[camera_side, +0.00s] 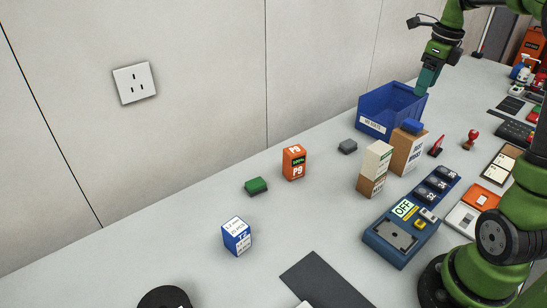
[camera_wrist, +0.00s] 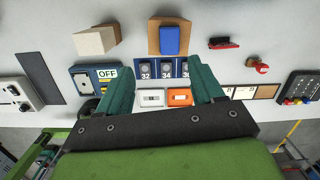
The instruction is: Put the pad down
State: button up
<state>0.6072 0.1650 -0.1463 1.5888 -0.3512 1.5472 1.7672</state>
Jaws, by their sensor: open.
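A blue pad (camera_side: 412,126) lies on top of a brown cardboard box (camera_side: 406,152). The blue pad also shows in the wrist view (camera_wrist: 170,40), beyond the fingertips. A green pad (camera_side: 257,186) and a grey pad (camera_side: 347,147) lie on the table. My gripper (camera_side: 424,90) is raised above the blue pad's level, near the right end of the blue bin in the side view. In the wrist view its two teal fingers (camera_wrist: 159,70) are spread apart with nothing held between them.
The blue bin (camera_side: 372,124) stands against the wall side. A cream-and-brown box stack (camera_side: 375,165) stands beside the cardboard box. The OFF device (camera_side: 400,235) and a row of numbered blocks (camera_side: 436,184) lie in front. Red stamps (camera_side: 471,138) stand right. The table between the green and grey pads holds an orange box (camera_side: 293,162).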

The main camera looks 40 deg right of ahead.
jog(key=a+r+n+t, duration=0.2)
jog(key=a+n+t, duration=0.1)
jog(key=a+n, duration=1.1)
jog(key=s+a+f+n+t+y, duration=0.1)
jog(key=s+a+n, duration=0.2)
jog(key=a+n, duration=0.4)
jog(key=s+a+f+n+t+y, duration=0.1)
jog(key=s+a+n, duration=0.3)
jog(key=a+n, duration=0.4)
jog(key=shift+s+a+f+n+t, duration=0.25)
jog(key=shift+f+n+t, duration=0.15)
jog(key=shift+f+n, duration=0.35)
